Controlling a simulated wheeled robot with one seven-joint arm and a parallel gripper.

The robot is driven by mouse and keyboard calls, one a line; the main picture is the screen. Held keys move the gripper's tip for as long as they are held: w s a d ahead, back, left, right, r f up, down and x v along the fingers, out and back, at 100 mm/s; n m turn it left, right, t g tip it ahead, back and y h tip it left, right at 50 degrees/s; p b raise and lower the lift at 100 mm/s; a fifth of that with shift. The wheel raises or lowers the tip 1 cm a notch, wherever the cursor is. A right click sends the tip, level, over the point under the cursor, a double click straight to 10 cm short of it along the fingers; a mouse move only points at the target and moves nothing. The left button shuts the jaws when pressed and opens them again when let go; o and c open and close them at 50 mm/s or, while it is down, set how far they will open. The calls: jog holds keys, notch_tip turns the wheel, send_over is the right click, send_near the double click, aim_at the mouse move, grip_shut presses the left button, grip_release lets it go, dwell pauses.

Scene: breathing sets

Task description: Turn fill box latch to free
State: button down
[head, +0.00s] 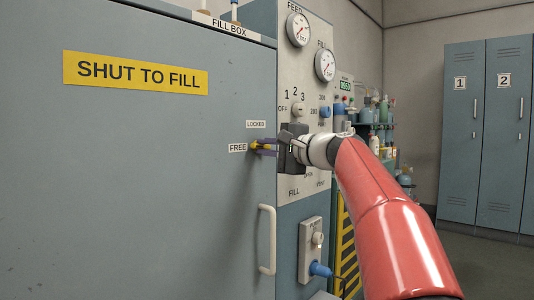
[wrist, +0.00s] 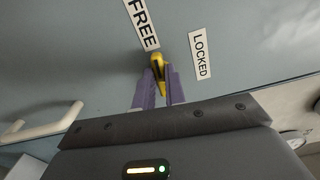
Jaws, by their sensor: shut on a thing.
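The yellow fill box latch (head: 255,145) is on the right edge of the grey-blue fill box door (head: 150,190). Its visible end lies close to the FREE label (head: 237,147), below the LOCKED label (head: 256,125). In the wrist view the yellow latch (wrist: 157,64) sits between the purple fingers of my gripper (wrist: 160,80), its tip near the FREE label (wrist: 141,22). The LOCKED label (wrist: 200,54) is to the right there. My gripper (head: 263,147) is shut on the latch. The fingers hide part of the latch.
A white door handle (head: 267,240) stands out below the latch. A panel with gauges (head: 298,30) and a selector knob (head: 297,109) is just right of the door. Bottles (head: 375,110) stand behind my arm, with lockers (head: 487,130) at far right.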

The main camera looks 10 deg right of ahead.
jog(key=shift+f+n, duration=0.15)
jog(key=shift+n, duration=0.35)
jog(key=c, duration=1.5)
grip_release()
jog(key=shift+o, duration=0.2)
jog(key=b+v, duration=0.1)
jog(key=v, duration=0.6)
jog(key=shift+s+d, duration=0.25)
jog(key=shift+s, duration=0.05)
